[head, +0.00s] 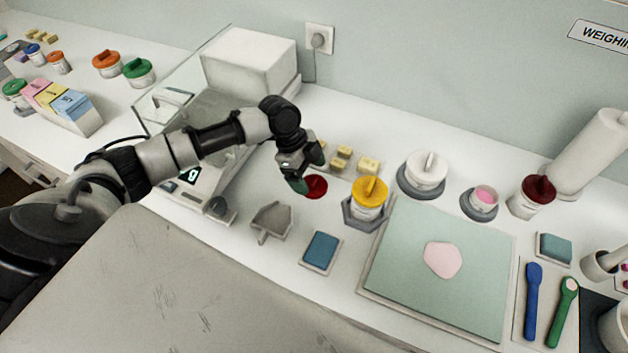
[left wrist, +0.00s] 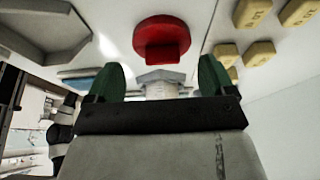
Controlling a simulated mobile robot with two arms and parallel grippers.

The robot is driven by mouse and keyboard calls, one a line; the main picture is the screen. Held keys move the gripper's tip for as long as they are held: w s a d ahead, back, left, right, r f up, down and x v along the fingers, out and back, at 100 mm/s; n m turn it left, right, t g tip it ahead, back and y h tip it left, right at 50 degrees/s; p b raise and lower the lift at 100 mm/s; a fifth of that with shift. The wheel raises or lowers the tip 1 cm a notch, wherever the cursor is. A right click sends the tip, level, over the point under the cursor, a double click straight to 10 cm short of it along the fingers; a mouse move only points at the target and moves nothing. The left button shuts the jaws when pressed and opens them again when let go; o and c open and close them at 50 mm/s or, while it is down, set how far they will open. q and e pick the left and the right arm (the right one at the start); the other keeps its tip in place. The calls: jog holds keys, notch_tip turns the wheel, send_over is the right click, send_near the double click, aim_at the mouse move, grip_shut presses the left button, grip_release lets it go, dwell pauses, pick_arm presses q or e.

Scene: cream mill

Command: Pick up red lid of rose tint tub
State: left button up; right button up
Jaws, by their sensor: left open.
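A bright red lid (head: 316,187) lies on the white counter, apart from any tub. My left gripper (head: 308,172) is just above and beside it, its green-tipped fingers apart and empty. In the left wrist view, the red lid (left wrist: 162,40) with its raised grip is ahead of the gap between the open fingers (left wrist: 160,78). An open tub with pink contents (head: 485,196) stands on a grey base farther right; I cannot read its label. My right gripper is not in view.
A yellow-lidded tub (head: 369,194) stands close right of the red lid. Small yellow blocks (head: 342,158) lie behind it, and a grey scoop (head: 270,221) lies to the front left. A dark-red-lidded tub (head: 537,192) stands farther right.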

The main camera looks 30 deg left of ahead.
aim_at(314, 179)
pick_arm(q)
jog(key=x, duration=0.2)
jog(key=shift+w+f, duration=0.2)
jog(key=shift+f, duration=0.1)
jog(key=shift+d+f+p, duration=0.15)
jog(key=shift+f+p, duration=0.1)
jog(key=shift+p, duration=0.05)
jog(key=c, duration=0.5)
jog(key=shift+c, duration=0.8)
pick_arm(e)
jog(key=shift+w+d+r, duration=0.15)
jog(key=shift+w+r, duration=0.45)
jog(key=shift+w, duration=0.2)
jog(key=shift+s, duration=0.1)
